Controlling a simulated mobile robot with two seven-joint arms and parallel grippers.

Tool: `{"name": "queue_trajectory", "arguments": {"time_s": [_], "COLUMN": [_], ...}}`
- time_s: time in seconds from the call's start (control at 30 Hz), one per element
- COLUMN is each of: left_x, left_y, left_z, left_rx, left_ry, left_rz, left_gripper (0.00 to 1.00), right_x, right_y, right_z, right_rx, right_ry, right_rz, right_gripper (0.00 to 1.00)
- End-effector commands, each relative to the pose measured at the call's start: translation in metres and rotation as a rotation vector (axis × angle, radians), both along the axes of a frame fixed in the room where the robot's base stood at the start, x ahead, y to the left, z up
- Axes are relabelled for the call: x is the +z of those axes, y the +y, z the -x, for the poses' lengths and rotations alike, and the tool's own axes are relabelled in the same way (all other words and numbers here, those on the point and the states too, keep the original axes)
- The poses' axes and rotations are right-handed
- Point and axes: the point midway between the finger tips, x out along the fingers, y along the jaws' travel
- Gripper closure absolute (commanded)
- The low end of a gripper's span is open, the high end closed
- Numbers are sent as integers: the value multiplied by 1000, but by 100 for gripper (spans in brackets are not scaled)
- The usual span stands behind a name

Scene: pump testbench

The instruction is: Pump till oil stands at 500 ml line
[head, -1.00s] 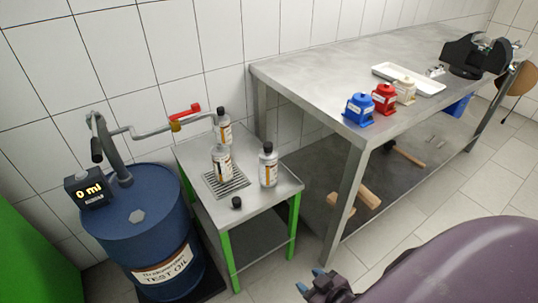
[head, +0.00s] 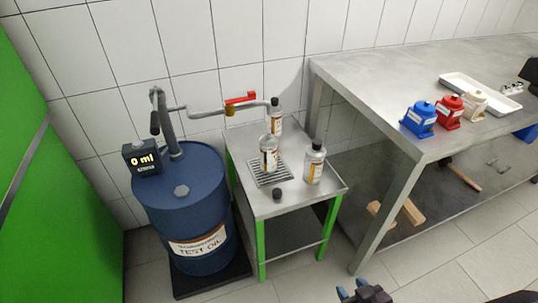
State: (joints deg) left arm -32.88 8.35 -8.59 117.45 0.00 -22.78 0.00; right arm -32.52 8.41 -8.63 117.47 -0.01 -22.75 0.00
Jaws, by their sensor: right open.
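The blue oil drum (head: 185,205) stands at the left with a grey hand pump (head: 168,125) on its top. The pump's crank handle (head: 155,123) hangs at the left. The display (head: 142,158) reads 0 ml. A pipe runs right to a red-handled valve (head: 240,99). An open-looking bottle (head: 268,156) stands on the drip grate (head: 270,178) below the pipe's end. A black cap (head: 277,194) lies on the small table near it. My right gripper (head: 362,290) is open and empty at the bottom edge, away from the pump. My left gripper is not in view.
Two more capped bottles stand on the green-legged table (head: 305,200), one behind (head: 275,115) and one at right (head: 314,165). A steel workbench (head: 400,75) at right holds blue, red and beige pumps and a white tray. A green panel (head: 50,190) stands at left.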

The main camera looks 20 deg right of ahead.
Motion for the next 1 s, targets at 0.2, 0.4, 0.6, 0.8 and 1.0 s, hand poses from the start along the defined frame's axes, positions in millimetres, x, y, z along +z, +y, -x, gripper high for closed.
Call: {"name": "queue_trajectory", "arguments": {"time_s": [0.2,0.4,0.6,0.8,1.0], "left_x": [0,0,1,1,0], "left_y": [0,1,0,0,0], "left_z": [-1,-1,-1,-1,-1], "left_rx": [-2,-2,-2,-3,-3], "left_ry": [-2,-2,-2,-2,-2], "left_rz": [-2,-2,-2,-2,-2], "left_gripper": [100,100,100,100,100], "right_x": [-3,-3,-2,0,1], "right_y": [-1,-1,-1,0,0], "right_z": [6,7,4,1,-1], "right_rx": [-5,-6,-4,-2,0], "right_ry": [12,13,8,2,-2], "right_rz": [-1,-1,-1,-1,-1], "right_gripper": [55,55,55,55,55]}}
